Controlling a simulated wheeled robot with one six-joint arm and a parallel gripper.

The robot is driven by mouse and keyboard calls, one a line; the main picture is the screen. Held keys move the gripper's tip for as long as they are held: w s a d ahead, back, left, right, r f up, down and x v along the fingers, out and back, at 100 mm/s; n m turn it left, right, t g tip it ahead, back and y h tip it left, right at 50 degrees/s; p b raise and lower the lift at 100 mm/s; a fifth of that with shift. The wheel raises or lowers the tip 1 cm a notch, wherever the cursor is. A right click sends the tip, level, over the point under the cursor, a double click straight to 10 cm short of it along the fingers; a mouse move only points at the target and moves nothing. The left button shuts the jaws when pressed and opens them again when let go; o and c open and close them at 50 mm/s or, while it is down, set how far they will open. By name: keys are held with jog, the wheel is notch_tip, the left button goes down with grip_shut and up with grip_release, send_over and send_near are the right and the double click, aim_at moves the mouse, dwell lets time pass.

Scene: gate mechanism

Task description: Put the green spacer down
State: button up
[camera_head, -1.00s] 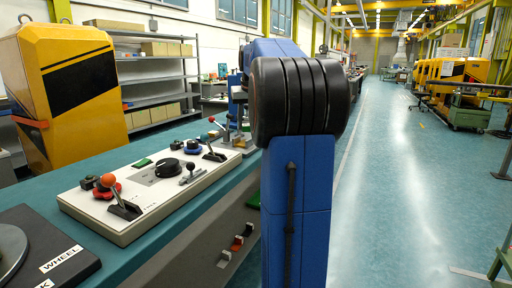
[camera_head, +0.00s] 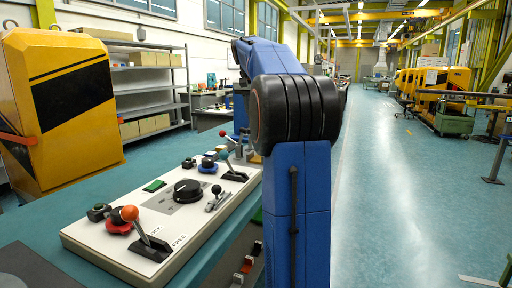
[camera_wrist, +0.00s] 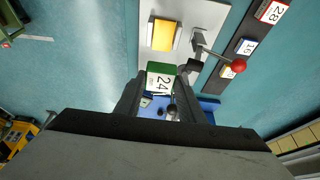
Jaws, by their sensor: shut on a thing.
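In the wrist view, the green spacer (camera_wrist: 161,77), with a white label reading 24, sits between the fingertips of my gripper (camera_wrist: 161,88). The gripper is shut on it. Beyond it is a pale plate (camera_wrist: 185,15) carrying a yellow block (camera_wrist: 163,35) and a lever with a red ball (camera_wrist: 238,65). I cannot tell whether the spacer touches the plate. In the head view, my arm hides the gripper and the held spacer.
A dark rack (camera_wrist: 227,72) holds labelled spacers, among them 28 (camera_wrist: 272,12) and 16 (camera_wrist: 247,46). In the head view, a control panel (camera_head: 120,240) with levers and knobs stands on the teal bench. A yellow cabinet (camera_head: 65,100) stands left. The aisle floor (camera_head: 400,200) at right is open.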

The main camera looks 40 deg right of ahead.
notch_tip(320, 180, down, 12)
jog(key=shift+r, duration=0.1)
dwell(0.5)
jog(key=shift+f, duration=0.65)
jog(key=o, duration=0.9)
jog(key=shift+o, duration=0.2)
jog(key=v, duration=1.3)
jog(key=shift+r, duration=0.15)
jog(key=shift+s, duration=0.15)
